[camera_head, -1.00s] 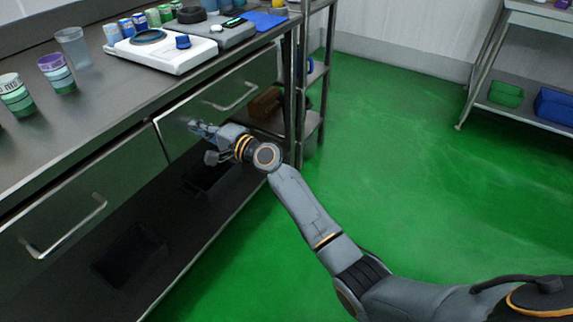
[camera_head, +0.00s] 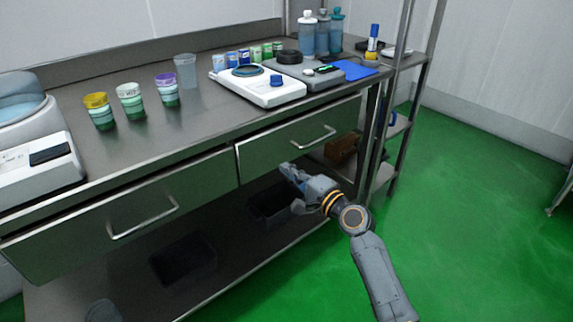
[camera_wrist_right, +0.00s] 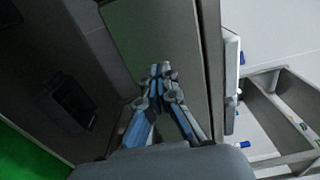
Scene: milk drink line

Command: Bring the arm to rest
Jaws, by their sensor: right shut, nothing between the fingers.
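My right gripper (camera_head: 290,171) is shut and empty. In the head view it is in front of the steel bench, just below the right drawer (camera_head: 290,143) and lower left of its handle (camera_head: 313,138). In the right wrist view the closed fingertips (camera_wrist_right: 160,70) meet, with a grey steel panel (camera_wrist_right: 150,40) behind them. I cannot tell whether the fingers touch the bench. My left gripper is not in view.
The bench top (camera_head: 215,127) holds three banded cups, a clear cup (camera_head: 186,71), a white scale (camera_head: 258,93) and bottles (camera_head: 321,35). Dark bins (camera_head: 183,262) sit on the lower shelf. A rack post (camera_head: 400,100) stands to the right. Green floor (camera_head: 470,220) is open.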

